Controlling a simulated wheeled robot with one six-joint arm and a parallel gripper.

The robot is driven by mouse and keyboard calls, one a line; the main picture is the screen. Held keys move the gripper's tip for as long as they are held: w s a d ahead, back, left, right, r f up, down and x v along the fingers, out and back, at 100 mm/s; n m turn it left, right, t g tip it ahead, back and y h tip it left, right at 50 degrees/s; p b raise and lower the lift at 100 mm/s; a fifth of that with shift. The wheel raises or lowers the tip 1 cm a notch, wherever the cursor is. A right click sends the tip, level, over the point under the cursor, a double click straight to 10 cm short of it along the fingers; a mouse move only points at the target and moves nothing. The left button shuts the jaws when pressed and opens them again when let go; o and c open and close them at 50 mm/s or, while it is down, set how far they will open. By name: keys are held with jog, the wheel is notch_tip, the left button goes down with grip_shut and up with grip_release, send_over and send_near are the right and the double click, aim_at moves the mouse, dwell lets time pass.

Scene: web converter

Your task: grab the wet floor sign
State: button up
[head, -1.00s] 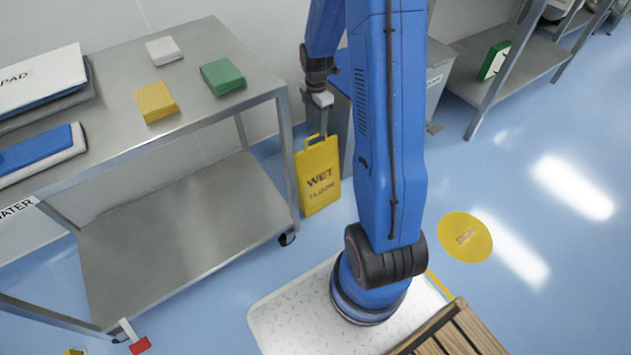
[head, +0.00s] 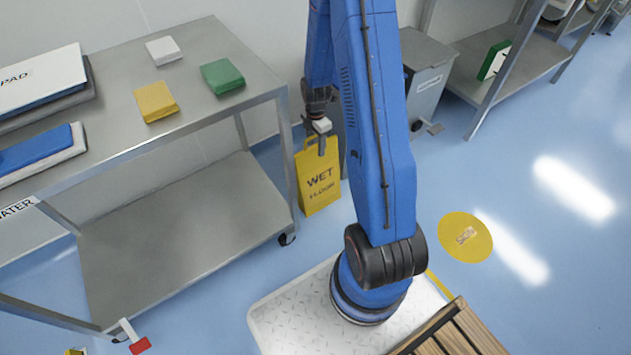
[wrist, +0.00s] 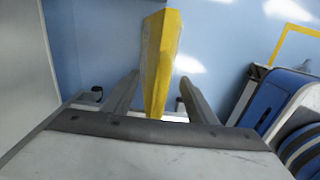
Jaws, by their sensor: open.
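The yellow wet floor sign (head: 318,182) stands upright on the blue floor, beside the right end of the steel cart. My gripper (head: 318,140) is at the sign's top edge in the head view, partly in front of its handle. In the wrist view the sign (wrist: 160,60) shows edge-on as a yellow wedge between the two open fingers of my gripper (wrist: 152,95). Its near end reaches down between them. I cannot tell whether either finger touches it.
The steel cart (head: 180,215) stands close on the left, with yellow, green and white blocks on top. A grey bin (head: 428,75) and a steel rack stand behind to the right. A yellow round floor marker (head: 465,237) lies on open floor at the right.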

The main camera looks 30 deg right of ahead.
jog(key=shift+f, duration=1.85)
grip_shut()
jog(key=shift+r, duration=0.15)
